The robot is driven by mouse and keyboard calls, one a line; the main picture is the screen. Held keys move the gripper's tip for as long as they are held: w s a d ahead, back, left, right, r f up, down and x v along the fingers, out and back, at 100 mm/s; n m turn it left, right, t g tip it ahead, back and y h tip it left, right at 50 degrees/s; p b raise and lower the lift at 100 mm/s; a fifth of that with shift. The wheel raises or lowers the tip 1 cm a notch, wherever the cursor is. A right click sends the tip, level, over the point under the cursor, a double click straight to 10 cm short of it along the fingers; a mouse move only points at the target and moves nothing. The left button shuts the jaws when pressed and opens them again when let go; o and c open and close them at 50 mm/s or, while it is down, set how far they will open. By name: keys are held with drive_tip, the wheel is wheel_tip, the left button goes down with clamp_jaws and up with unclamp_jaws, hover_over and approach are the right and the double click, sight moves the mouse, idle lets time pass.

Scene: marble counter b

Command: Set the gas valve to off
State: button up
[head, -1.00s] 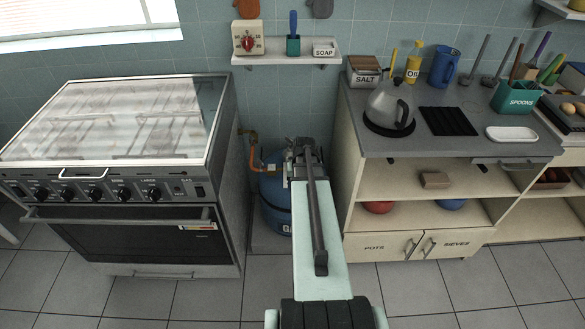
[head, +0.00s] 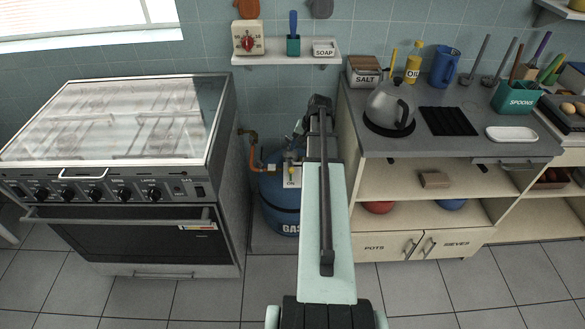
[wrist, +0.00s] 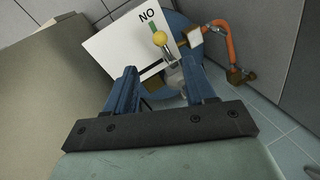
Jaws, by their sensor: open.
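The gas cylinder (head: 281,215) is blue and stands on the floor between the stove and the cabinet. A white plate (head: 291,183) marked ON sits at its top; it also shows in the wrist view (wrist: 112,45), with the lettering upside down. The valve lever has a yellow knob (wrist: 160,38), which lies by the green mark beside the ON lettering. My gripper (wrist: 160,72) is open and empty, its two blue fingers pointing toward the valve, with the knob apart from them. In the head view my gripper (head: 299,129) is above the cylinder; my arm hides part of its right side.
An orange hose (head: 258,168) with a brass fitting runs at the cylinder's left. The stove (head: 120,185) stands close on the left, the cabinet (head: 400,170) close on the right. A wall shelf (head: 287,60) hangs above. The gap between them is narrow.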

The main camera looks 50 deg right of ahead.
sight(292, 168)
drive_tip(key=x, duration=1.1)
drive_tip(key=shift+w+f, duration=0.1)
drive_tip(key=shift+f, duration=0.25)
drive_tip(key=shift+a, duration=0.1)
clamp_jaws()
